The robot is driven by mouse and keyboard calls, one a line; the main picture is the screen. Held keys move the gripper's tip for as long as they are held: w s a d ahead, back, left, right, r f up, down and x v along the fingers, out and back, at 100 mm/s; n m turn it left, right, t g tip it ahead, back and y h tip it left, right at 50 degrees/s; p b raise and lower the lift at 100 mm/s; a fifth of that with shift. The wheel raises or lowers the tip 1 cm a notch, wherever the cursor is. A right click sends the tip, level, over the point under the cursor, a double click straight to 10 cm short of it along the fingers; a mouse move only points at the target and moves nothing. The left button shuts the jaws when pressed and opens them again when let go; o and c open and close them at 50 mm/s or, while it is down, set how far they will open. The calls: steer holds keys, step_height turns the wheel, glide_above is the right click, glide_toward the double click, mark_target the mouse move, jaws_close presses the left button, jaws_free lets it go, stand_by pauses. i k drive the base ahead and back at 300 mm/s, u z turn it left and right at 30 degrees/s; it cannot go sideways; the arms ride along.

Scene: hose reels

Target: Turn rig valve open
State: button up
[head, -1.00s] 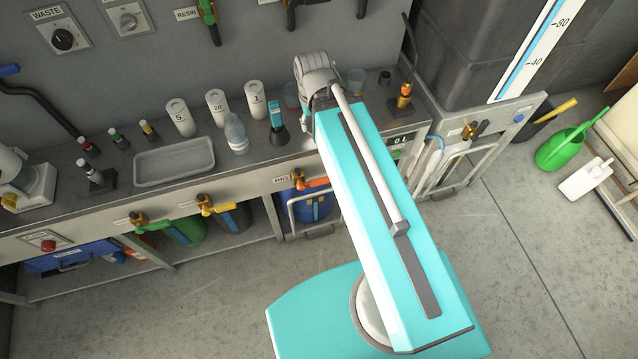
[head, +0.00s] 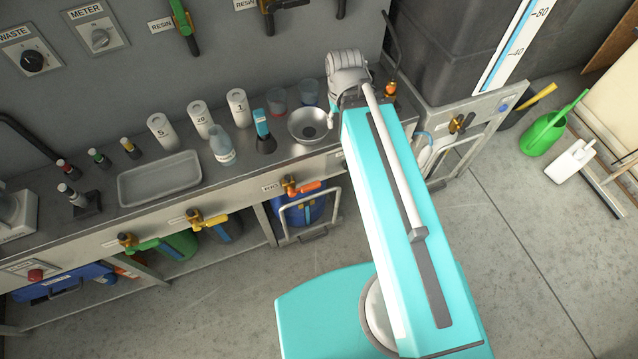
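A brass valve with an orange handle (head: 303,188) sits above a blue drum. Another brass valve (head: 459,124) is on the frame at the right, below the dark tank. Green-handled (head: 150,244) and yellow-handled (head: 207,219) valves are further left. My turquoise arm reaches over the bench, its grey wrist near the back wall, right of the metal bowl. My gripper's fingers are hidden.
The bench (head: 100,222) holds a metal bowl (head: 301,121), a grey tray (head: 152,193), white cylinders, bottles and cups. The floor in front is largely clear.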

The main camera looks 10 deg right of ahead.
mark_target(292, 193)
steer(key=z, duration=1.4)
steer(key=k, duration=0.85)
steer(key=u, duration=1.7)
